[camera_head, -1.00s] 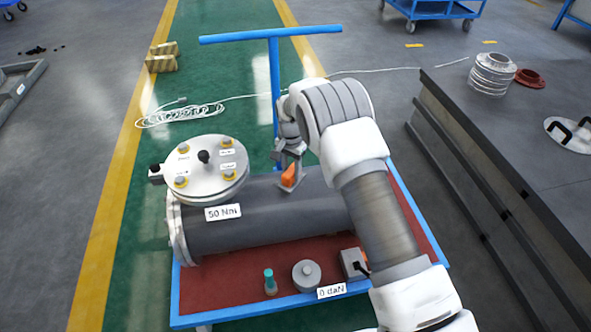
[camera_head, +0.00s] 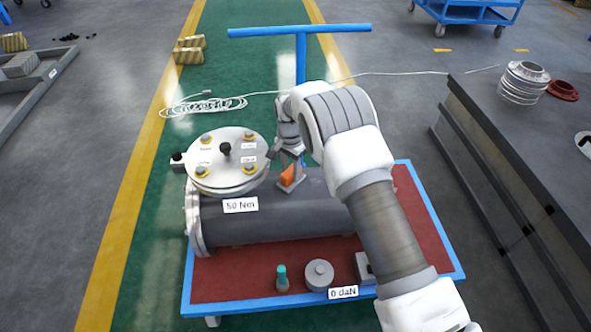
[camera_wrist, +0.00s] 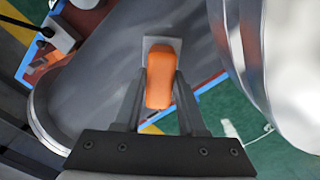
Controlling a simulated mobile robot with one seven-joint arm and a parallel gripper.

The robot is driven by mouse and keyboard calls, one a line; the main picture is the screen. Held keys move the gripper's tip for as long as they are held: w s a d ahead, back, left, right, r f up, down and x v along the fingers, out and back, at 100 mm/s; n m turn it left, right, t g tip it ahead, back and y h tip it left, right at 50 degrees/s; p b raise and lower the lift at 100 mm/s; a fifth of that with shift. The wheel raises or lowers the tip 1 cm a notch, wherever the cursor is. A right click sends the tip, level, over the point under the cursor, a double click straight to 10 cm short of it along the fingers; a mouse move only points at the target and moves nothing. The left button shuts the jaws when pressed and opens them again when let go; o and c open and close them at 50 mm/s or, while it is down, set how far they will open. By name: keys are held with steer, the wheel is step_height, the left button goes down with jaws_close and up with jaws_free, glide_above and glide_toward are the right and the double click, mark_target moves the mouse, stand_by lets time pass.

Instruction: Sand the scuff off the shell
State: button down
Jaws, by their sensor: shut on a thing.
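The shell (camera_head: 290,218) is a dark grey cylinder lying on a cart with a red top. My gripper (camera_head: 291,165) is shut on an orange-handled sanding block (camera_head: 288,176). The block's flat grey pad is at the upper side of the shell, just right of the lid. The wrist view shows the orange handle (camera_wrist: 160,75) between both fingers, over the grey shell (camera_wrist: 100,80). I cannot make out the scuff; the block or arm may hide it.
The lid stands close to the left of my gripper. On the cart's front edge (camera_head: 240,312) are a small teal-topped item (camera_head: 282,278), a round grey weight (camera_head: 319,274) and a "0 daN" label (camera_head: 343,292). A dark workbench (camera_head: 530,140) stands at the right.

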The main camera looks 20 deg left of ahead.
steer(key=shift+w+d+f, duration=0.1)
steer(key=shift+w+d, duration=0.6)
steer(key=shift+d, duration=0.85)
steer(key=shift+w+d+r, duration=0.1)
steer(key=shift+w+d, duration=0.65)
steer(key=shift+d, duration=0.75)
steer(key=shift+w+d+f, duration=0.1)
steer(key=shift+w+d, duration=0.6)
steer(key=shift+d, duration=0.85)
step_height(320, 180, up, 6)
steer(key=p, duration=0.3)
steer(key=shift+p, duration=0.3)
steer(key=shift+a, duration=0.1)
steer(key=shift+r+p, duration=0.9)
steer(key=shift+r, duration=0.7)
